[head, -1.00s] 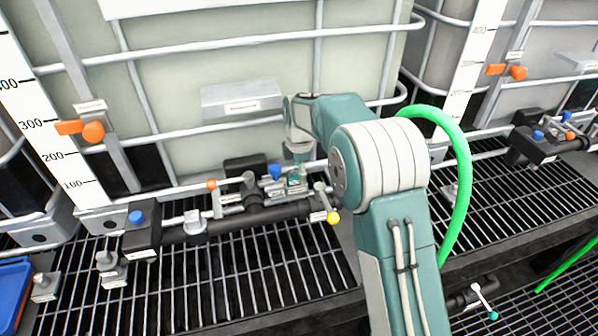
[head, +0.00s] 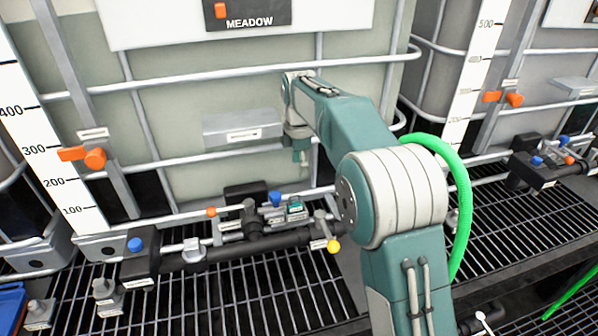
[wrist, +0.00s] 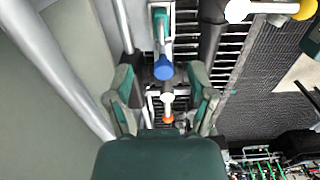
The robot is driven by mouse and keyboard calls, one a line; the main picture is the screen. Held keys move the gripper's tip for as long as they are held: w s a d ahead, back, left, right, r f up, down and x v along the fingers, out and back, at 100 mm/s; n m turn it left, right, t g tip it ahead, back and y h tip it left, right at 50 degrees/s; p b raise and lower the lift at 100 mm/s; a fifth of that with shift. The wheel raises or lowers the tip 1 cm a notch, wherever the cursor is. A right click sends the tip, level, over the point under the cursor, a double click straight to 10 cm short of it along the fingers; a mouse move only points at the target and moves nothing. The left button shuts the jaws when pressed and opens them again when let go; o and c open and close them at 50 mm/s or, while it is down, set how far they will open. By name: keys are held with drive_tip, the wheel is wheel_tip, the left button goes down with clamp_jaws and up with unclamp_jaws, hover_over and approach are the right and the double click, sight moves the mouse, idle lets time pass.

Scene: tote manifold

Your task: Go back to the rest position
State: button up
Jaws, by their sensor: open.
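My gripper (wrist: 165,100) shows in the wrist view with its two green and grey fingers spread apart and nothing between them. Behind the gap, farther off, are a blue knob (wrist: 163,69) and a small orange tip (wrist: 168,119) of the manifold. In the head view my arm reaches forward and its end (head: 300,157) points down, raised above the manifold (head: 275,243) and in front of the tote (head: 180,160). The fingertips are too small there to make out well. A blue knob (head: 275,199) and a yellow-ended lever (head: 333,246) sit on the manifold below.
Metal cage bars (head: 200,74) cross the tote close to my arm. A second tote (head: 520,60) with its own valve block (head: 540,165) stands at the right. A green hose (head: 462,200) runs beside my arm. Black grating (head: 230,290) lies below. A blue bin (head: 12,305) is at lower left.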

drive_tip(key=s+d+r+m+t, duration=0.1)
drive_tip(key=s+d+r+m, duration=0.4)
drive_tip(key=s, duration=0.3)
drive_tip(key=s+d+r+m+t, duration=0.2)
drive_tip(key=s+d+r+m, duration=0.3)
drive_tip(key=s, duration=0.2)
drive_tip(key=s+d+f+m+t, duration=0.1)
drive_tip(key=s+m, duration=0.4)
drive_tip(key=s, duration=0.5)
drive_tip(key=s+d+f+m+t, duration=0.1)
drive_tip(key=s+d+f+m, duration=0.3)
drive_tip(key=s, duration=0.5)
drive_tip(key=shift+s+d+f+m+t, duration=0.3)
drive_tip(key=shift+s+d+m, duration=0.1)
drive_tip(key=shift+m, duration=0.7)
drive_tip(key=shift+c, duration=0.4)
